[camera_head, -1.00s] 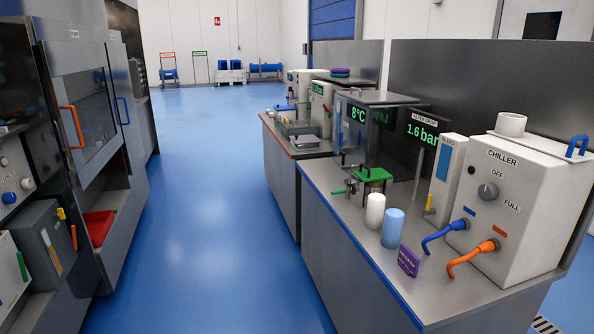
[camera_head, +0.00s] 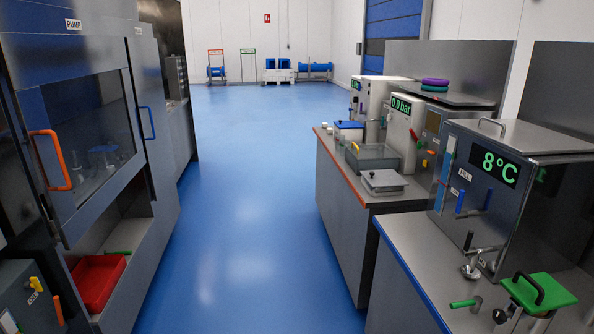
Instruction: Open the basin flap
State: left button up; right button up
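No part is readably marked as the basin flap, so I cannot tell which one it is. On the far right counter, a grey box-like basin (camera_head: 372,157) has a yellow handle on its edge. A smaller flat grey box (camera_head: 383,182) with a knob on top stands in front of it. On the near right counter, a dark unit (camera_head: 520,195) shows 8°C and has a handle on its top. A green plate (camera_head: 539,293) with a black handle stands at the bottom right. Neither of my grippers is in view.
A blue floor aisle (camera_head: 250,220) runs clear between the counters and the left cabinets. A glass-fronted cabinet with an orange handle (camera_head: 50,160) stands at left, with a red tray (camera_head: 97,282) below. The near counter (camera_head: 395,280) has a blue edge. Racks and blue drums stand far back.

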aim_at(382, 178)
jog(key=i, duration=1)
jog(key=i+z, duration=0.1)
jog(key=i, duration=0.85)
jog(key=j, duration=0.05)
